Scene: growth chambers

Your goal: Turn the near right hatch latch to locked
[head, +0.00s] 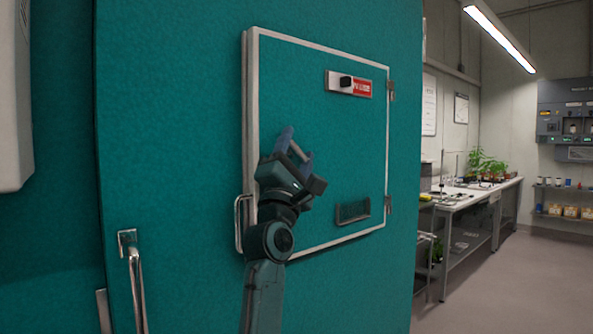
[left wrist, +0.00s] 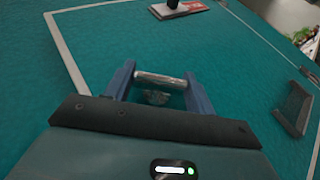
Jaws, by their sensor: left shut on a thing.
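The hatch (head: 345,120) is a teal panel with a pale frame, set in a teal wall. My left gripper (head: 299,150) is in front of its left part. In the left wrist view, the two blue fingers of this gripper (left wrist: 160,84) are closed on the ends of a short silver bar (left wrist: 160,78), which looks like the latch handle. A shiny round part shows just below the bar, between the fingers. The latch's base is mostly hidden by the gripper, and I cannot tell its turn angle. My right gripper is not in view.
A plate with a black knob and red label (head: 349,83) is at the hatch's upper right; it also shows in the left wrist view (left wrist: 180,8). A recessed grip (head: 352,211) is lower right. Metal handles (head: 241,222) stand out at left. A bench (head: 470,192) stands beyond.

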